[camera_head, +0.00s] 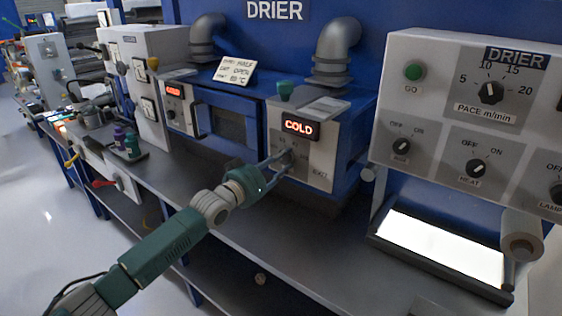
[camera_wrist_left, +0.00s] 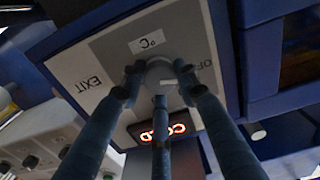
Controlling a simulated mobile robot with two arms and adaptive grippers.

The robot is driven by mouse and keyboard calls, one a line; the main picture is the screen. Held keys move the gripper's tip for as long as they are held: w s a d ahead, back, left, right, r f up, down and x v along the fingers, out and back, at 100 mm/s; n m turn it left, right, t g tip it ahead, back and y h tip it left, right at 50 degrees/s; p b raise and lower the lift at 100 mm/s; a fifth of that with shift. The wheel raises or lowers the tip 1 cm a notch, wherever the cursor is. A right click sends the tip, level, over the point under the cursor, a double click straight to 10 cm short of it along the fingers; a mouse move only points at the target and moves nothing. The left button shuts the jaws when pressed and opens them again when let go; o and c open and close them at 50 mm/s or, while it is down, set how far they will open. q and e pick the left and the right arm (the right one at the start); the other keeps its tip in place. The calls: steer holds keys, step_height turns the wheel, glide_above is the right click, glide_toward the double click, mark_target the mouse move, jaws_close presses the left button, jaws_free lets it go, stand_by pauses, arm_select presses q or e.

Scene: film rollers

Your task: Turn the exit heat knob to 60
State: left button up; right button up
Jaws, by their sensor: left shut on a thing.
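The exit heat knob (camera_wrist_left: 160,75) is a round grey knob on the light panel marked EXIT, and it shows upside down in the left wrist view. In the head view the knob (camera_head: 286,157) is partly covered by my fingers. My left gripper (camera_head: 278,162) reaches the panel from the front left and is shut on the knob, with fingertips (camera_wrist_left: 160,72) on both sides of it. Most of the scale is hidden or too small to read, so I cannot tell the knob's setting. A lit display (camera_head: 299,127) above the knob reads COLD. My right gripper is not in view.
A card (camera_head: 235,72) with handwriting stands on top of the drier. The entry-side display (camera_head: 173,91) also glows red. A control panel (camera_head: 470,120) with several knobs juts out at right, above a bright light plate (camera_head: 440,245). Small bottles (camera_head: 126,140) stand at left.

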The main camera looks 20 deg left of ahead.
arm_select(q)
steer(key=m, duration=0.9)
steer(key=shift+p, duration=0.4)
steer(key=shift+f+m, duration=0.1)
steer(key=shift+m, duration=0.2)
steer(key=o, duration=1.1)
steer(key=shift+o, duration=0.2)
steer(key=v, duration=1.2)
